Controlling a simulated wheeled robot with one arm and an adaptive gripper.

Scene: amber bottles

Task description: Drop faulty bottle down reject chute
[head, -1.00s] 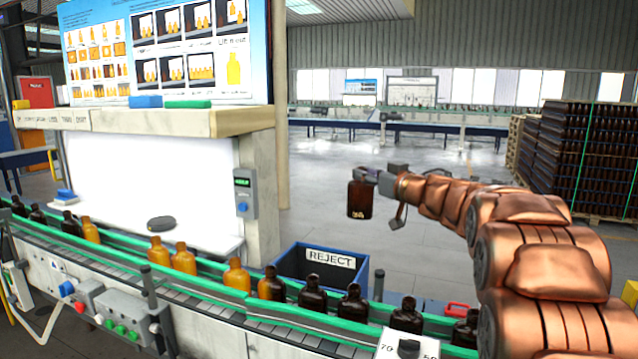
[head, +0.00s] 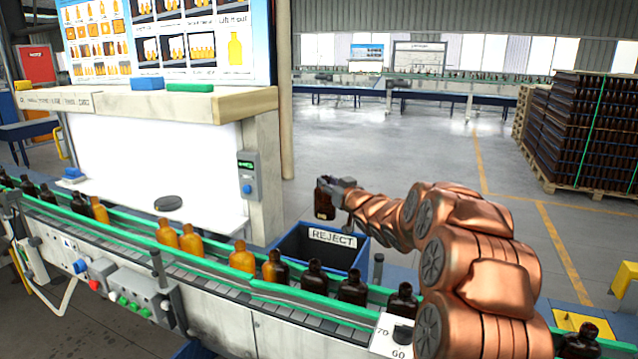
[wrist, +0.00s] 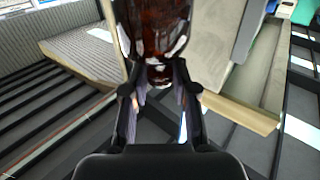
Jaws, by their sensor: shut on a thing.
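My gripper (head: 340,184) is shut on a dark amber bottle (head: 324,200) and holds it in the air, upright in the head view.
A green-railed conveyor (head: 215,282) with several amber bottles runs in front of the bin. An inspection booth with a beige ledge (head: 200,103) stands left. A pallet of dark bottles (head: 594,130) stands right. The floor behind the bin is open.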

